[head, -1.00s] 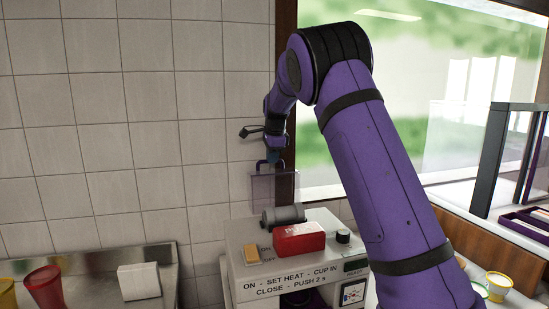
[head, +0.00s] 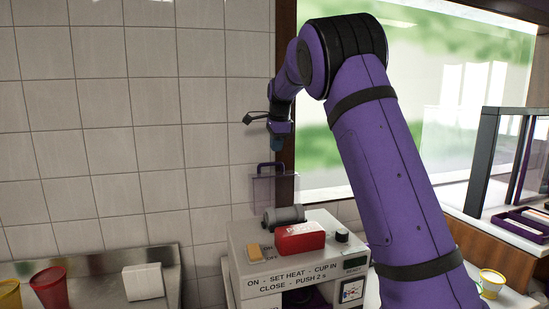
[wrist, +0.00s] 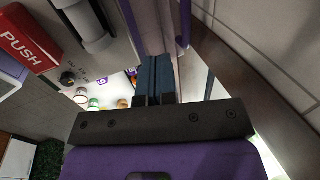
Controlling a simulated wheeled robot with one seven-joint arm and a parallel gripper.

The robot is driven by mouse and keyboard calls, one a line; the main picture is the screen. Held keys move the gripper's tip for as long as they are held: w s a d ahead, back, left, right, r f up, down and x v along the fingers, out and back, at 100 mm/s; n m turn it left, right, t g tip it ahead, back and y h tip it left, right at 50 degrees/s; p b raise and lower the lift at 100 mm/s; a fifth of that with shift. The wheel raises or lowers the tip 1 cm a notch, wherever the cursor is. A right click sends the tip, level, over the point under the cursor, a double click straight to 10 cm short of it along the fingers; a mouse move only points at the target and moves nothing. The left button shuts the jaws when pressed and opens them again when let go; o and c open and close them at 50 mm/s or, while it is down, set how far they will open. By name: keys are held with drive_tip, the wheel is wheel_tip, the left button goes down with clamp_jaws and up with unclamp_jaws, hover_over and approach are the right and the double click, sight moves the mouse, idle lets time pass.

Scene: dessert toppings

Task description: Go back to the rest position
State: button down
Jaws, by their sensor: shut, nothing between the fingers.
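My gripper (head: 277,143) hangs above the back of the dispensing machine (head: 262,287) in the head view, beside the tiled wall. It points down and is apart from the clear lid with the purple handle (head: 274,187) below it. In the wrist view its two blue fingers (wrist: 155,80) are together with nothing between them. The red PUSH block (head: 300,238) sits on top of the machine. It also shows in the wrist view (wrist: 28,40).
A red cup (head: 50,289), a yellow cup (head: 9,297) and a white block (head: 143,282) are on the metal counter at left. A yellow-rimmed cup (head: 491,284) stands at right. A purple tray (head: 520,226) is by the window. The tiled wall is close behind.

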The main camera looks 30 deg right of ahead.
wheel_tip(320, 180, up, 5)
drive_tip(key=s+a+r+n+y, duration=0.1)
drive_tip(key=s+a+n, duration=0.15)
drive_tip(key=s, duration=0.55)
drive_tip(key=s+a+r+n+t, duration=0.15)
drive_tip(key=s+n, duration=0.25)
drive_tip(key=s, duration=0.5)
drive_tip(key=s+a+r+n+y, duration=0.1)
drive_tip(key=s+a+n, duration=0.2)
drive_tip(key=s, duration=0.5)
drive_tip(key=s+a+f+n, duration=0.2)
drive_tip(key=s+f+n, duration=0.1)
drive_tip(key=s, duration=0.4)
drive_tip(key=s+a+f+n+h, duration=0.1)
drive_tip(key=s+f+n, duration=0.3)
drive_tip(key=s, duration=0.4)
drive_tip(key=s+a+f+n, duration=0.3)
drive_tip(key=s+f, duration=0.1)
drive_tip(key=s, duration=0.3)
drive_tip(key=shift+s+n, duration=0.3)
drive_tip(key=shift+n, duration=0.05)
